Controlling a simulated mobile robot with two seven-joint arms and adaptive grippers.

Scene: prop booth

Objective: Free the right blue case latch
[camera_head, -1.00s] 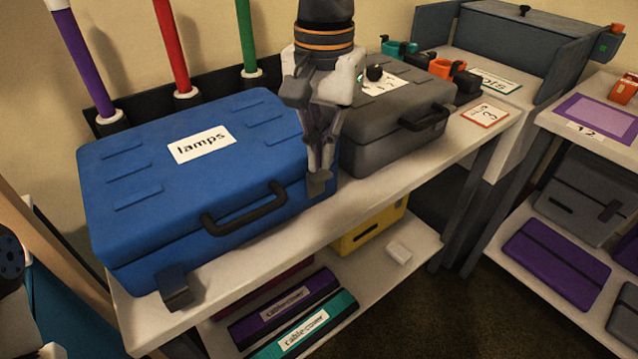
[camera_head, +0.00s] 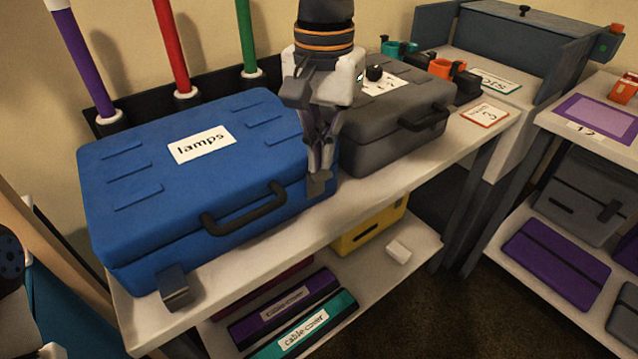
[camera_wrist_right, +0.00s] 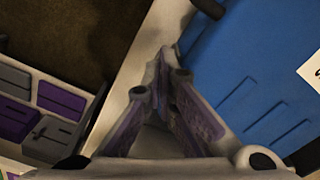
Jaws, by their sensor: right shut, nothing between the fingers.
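The blue case (camera_head: 150,160), labelled "lamps", lies closed on the white table with its dark handle (camera_head: 245,209) on the front. Its right latch (camera_head: 319,184) is a small grey tab at the front right corner. My right gripper (camera_head: 320,160) points down there, shut and empty, with its fingertips at the latch; contact is unclear. The left latch (camera_head: 173,287) is a dark tab sticking out at the front left. In the wrist view, the shut fingers (camera_wrist_right: 163,62) lie beside the blue case (camera_wrist_right: 245,65), and the latch cannot be made out.
A grey case (camera_head: 390,125) stands close to the right of my gripper. Purple, red and green upright tubes (camera_head: 173,50) stand behind the blue case. The white table (camera_head: 240,262) has a narrow bare strip in front. A lower shelf holds cable-cover boxes (camera_head: 318,322).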

